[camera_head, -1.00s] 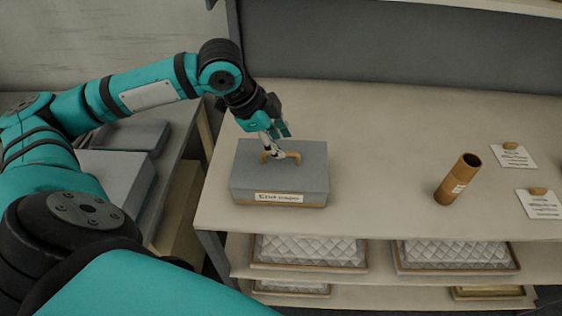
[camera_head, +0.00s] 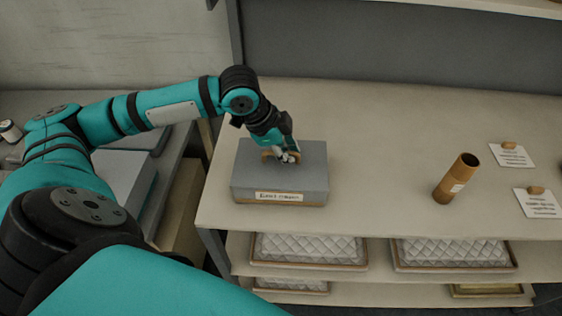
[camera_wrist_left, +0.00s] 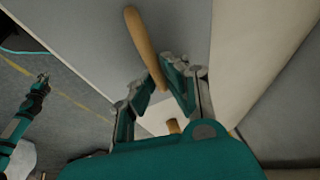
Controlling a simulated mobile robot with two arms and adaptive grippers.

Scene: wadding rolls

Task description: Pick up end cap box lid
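The end cap box (camera_head: 278,196) stands on the tabletop, with a grey lid (camera_head: 312,160) and a paper label on its front. A tan bar handle (camera_head: 267,155) is on the lid top. It also shows in the left wrist view (camera_wrist_left: 143,42). My left gripper (camera_head: 290,157) is down at the handle, pointing downward. In the left wrist view its two fingers (camera_wrist_left: 160,82) are apart, with the handle's near end between them. I cannot tell if they touch it. In that view a teal and black arm with a small gripper-like end (camera_wrist_left: 42,80), probably my right, shows far off.
Quilted wadding trays (camera_head: 310,250) are on the shelf below. A grey back panel (camera_head: 400,55) rises behind. The tabletop between box and tube is clear.

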